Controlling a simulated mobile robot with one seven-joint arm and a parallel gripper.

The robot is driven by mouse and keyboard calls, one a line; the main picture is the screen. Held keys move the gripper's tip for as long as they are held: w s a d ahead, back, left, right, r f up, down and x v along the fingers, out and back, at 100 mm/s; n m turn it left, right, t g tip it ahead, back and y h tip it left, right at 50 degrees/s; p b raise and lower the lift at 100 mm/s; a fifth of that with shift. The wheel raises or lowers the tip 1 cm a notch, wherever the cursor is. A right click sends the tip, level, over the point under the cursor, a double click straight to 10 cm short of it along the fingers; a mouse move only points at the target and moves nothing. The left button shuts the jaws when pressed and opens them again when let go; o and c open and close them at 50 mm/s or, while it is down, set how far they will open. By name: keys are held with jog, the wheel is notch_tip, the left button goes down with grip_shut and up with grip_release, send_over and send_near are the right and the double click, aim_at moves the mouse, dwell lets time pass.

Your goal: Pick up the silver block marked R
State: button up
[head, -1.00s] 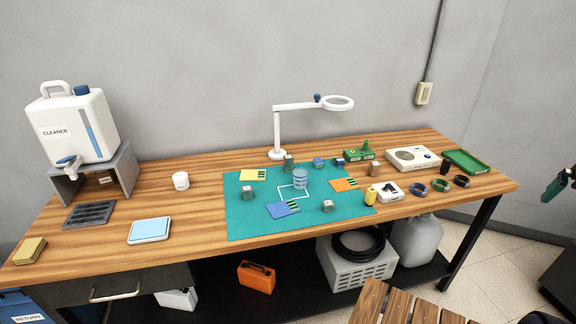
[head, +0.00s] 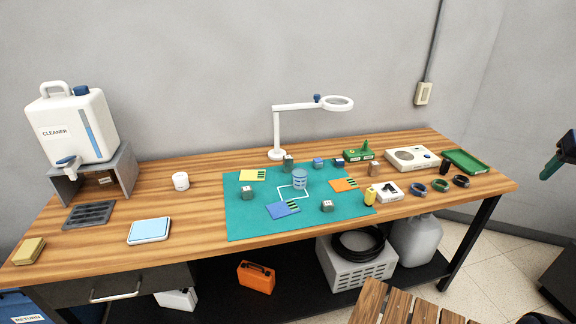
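Several small grey blocks with pale marked tops are on the bench. One grey block (head: 247,193) sits on the left of the teal mat (head: 240,224), and another grey block (head: 327,206) sits near its front right. A third grey block (head: 288,160) stands at the mat's back edge, by the lamp base. The marks are too small to read, so I cannot tell which is R. My gripper (head: 552,168), dark with a green tip, is at the right picture edge, well away from the blocks. I cannot tell whether it is open.
A blue-grey cup (head: 300,179) stands mid-mat among yellow, blue and orange cards. A magnifier lamp (head: 277,135) rises behind. Dark coils (head: 418,188), a white device (head: 410,158) and a green tray (head: 466,161) are at the right. A slatted wooden stool (head: 400,308) stands in front.

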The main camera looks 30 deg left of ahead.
jog(key=w+a+r+n+y, duration=0.1)
jog(key=w+a+n+y, duration=0.15)
jog(key=w+a, duration=2.1)
jog(key=n+g, duration=0.1)
jog(key=n, duration=0.5)
send_over(288, 162)
jog(key=s+d, duration=0.2)
notch_tip(288, 162, down, 26)
jog(key=shift+g, duration=0.3)
jog(key=x, duration=0.4)
jog(key=shift+w+a+f, duration=0.1)
jog(key=shift+w+f, duration=0.25)
jog(key=shift+y, duration=0.25)
jog(key=shift+w+x, duration=0.2)
jog(key=shift+x, duration=2.6)
jog(key=shift+r, duration=0.1)
jog(key=c, duration=1.2)
